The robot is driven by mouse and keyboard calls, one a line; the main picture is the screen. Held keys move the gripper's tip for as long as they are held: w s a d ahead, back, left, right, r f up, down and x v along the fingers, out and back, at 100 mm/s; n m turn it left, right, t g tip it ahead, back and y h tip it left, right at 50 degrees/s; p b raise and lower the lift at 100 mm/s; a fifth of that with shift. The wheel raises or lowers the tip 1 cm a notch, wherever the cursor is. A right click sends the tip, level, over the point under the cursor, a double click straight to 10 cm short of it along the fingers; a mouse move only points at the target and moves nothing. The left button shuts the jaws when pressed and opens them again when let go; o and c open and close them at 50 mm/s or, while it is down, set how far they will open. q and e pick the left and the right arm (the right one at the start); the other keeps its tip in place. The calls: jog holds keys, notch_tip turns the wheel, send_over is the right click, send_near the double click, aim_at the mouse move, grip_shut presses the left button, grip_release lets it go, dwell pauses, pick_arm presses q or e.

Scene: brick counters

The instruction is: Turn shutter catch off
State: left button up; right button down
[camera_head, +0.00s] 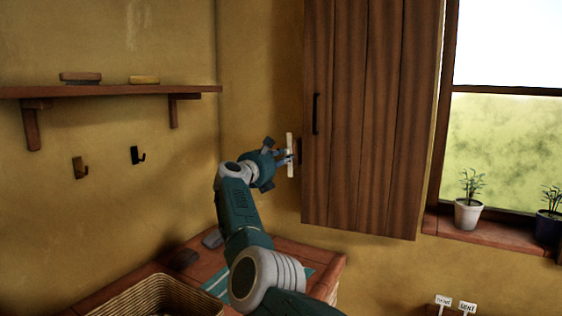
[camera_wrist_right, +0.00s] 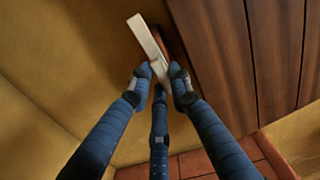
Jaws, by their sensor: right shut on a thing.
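The shutter catch is a pale, flat bar (camera_head: 290,150) standing upright on a dark mount on the wall, at the left edge of the wooden shutter (camera_head: 365,110). In the right wrist view the catch (camera_wrist_right: 147,38) runs up from between the fingers, slightly tilted in that picture. My right gripper (camera_head: 283,156) has its fingers closed around the bar; they also show in the right wrist view (camera_wrist_right: 158,78). The lower part of the bar is partly hidden by the fingers in the wrist view. My left gripper is in neither view.
A shelf (camera_head: 110,91) with two small blocks and two wall hooks (camera_head: 80,167) are at the left. A brick counter (camera_head: 320,262) with a wicker basket (camera_head: 150,297) is below my arm. Potted plants (camera_head: 468,214) stand on the window sill at right.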

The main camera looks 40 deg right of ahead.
jog(key=shift+m, duration=0.3)
jog(key=c, duration=1.6)
grip_release()
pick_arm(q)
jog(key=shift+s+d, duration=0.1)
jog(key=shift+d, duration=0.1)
pick_arm(e)
jog(key=shift+o, duration=0.2)
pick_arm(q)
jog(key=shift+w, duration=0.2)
pick_arm(e)
jog(key=v, duration=1.2)
